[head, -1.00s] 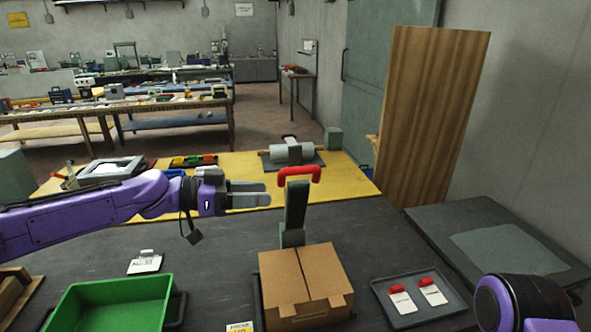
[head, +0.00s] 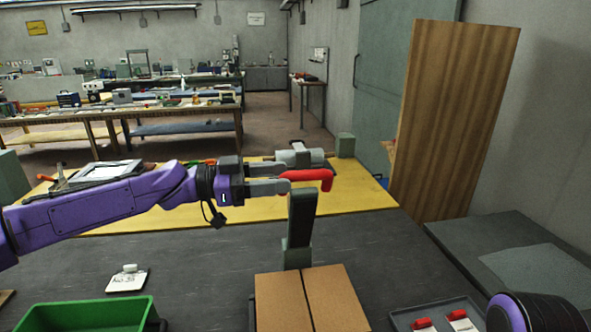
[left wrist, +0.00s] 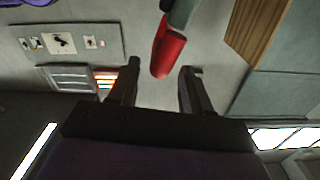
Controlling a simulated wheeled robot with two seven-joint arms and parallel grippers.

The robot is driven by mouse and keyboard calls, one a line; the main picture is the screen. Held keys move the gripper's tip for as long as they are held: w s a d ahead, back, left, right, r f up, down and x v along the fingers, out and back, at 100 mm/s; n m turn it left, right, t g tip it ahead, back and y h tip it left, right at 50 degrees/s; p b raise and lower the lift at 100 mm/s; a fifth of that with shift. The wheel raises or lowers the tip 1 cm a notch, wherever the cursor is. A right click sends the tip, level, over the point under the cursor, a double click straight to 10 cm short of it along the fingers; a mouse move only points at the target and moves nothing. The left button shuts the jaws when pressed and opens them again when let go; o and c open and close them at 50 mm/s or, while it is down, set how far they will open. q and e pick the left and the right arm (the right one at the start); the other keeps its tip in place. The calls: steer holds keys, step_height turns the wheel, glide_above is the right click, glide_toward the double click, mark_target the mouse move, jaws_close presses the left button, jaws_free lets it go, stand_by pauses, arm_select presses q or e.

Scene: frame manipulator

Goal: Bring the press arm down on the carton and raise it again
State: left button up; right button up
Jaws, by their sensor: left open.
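The press arm (head: 299,222) stands upright, dark grey, with a red handle (head: 312,179) across its top. The cardboard carton (head: 310,298) sits below and in front of it, its lower part cut off by the picture edge. My left gripper (head: 287,182) is open, with its fingertips at the left end of the red handle. In the left wrist view, the handle (left wrist: 167,52) reaches to the gap between the open fingertips (left wrist: 160,75). Whether they touch it, I cannot tell. My right gripper is out of view; only a purple part of that arm shows at lower right.
A green bin (head: 85,315) stands at front left, with a labelled card (head: 127,280) behind it. A dark tray (head: 410,317) with red-tipped tags lies right of the carton. A tall wooden board (head: 455,120) stands at right.

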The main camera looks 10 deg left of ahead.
mark_target(296, 176)
arm_select(q)
steer(key=p+x, duration=0.1)
steer(key=x, duration=0.3)
steer(key=shift+s+d+r, duration=0.1)
steer(key=shift+d+r, duration=0.05)
jaws_close()
steer(key=s+d+f+m+b, duration=0.2)
steer(key=s+f+b, duration=0.3)
steer(key=b, duration=0.9)
steer(key=s+d+f+m+b, duration=0.2)
steer(key=s+f+m+b, duration=0.3)
steer(key=b, duration=0.9)
steer(key=shift+s+d+f+b, duration=0.2)
steer(key=shift+s+f+b, duration=0.4)
steer(key=shift+s, duration=1.1)
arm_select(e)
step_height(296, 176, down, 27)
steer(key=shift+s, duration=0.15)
arm_select(q)
steer(key=shift+f, duration=0.15)
jaws_free()
